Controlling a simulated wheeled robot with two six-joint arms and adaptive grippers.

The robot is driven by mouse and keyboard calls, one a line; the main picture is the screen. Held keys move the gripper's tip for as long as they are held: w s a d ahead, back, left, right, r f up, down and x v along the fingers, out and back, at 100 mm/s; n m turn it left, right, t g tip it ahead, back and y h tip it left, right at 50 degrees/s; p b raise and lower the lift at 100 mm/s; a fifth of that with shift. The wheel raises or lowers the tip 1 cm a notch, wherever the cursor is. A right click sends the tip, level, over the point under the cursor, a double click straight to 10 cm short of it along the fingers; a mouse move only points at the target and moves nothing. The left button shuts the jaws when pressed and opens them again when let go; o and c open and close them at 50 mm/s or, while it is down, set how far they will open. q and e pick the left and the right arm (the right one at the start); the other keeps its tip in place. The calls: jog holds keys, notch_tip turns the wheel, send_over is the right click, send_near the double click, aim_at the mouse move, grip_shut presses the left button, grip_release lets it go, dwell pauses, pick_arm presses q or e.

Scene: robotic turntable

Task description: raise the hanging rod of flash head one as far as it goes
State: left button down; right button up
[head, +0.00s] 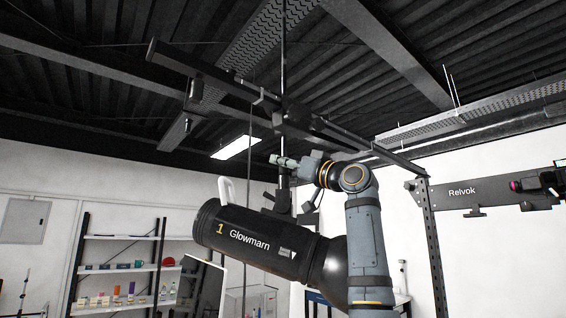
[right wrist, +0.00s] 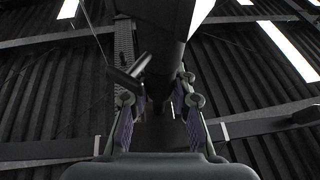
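Flash head one (head: 262,240) is a black cylinder marked "1 Glowmarn", hanging tilted in the head view. Its thin hanging rod (head: 283,70) runs up past a dark carriage on the overhead rail. My right gripper (head: 284,162) is beside the rod, above the flash head; its exact contact is unclear there. In the right wrist view my right gripper (right wrist: 159,112) has its purple-padded fingers apart, on either side of a dark part. I see no clear contact with that part. A dark lever-like piece (right wrist: 130,70) is just beyond the left finger. My left gripper is not in view.
A dark overhead rail (head: 360,142) crosses above the flash head to a perforated upright (head: 431,230). An arm marked "Relvok" (head: 480,191) is at the right. A shelf (head: 120,268) with small items stands at the back left. A thin cable hangs left of the rod.

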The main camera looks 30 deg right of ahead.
aim_at(285, 147)
grip_shut()
notch_tip(285, 147, up, 3)
jog(key=shift+s+r, duration=0.1)
jog(key=shift+r, duration=0.5)
jog(key=shift+o, duration=1.7)
grip_release()
jog(key=o, duration=0.4)
jog(key=shift+s, duration=0.1)
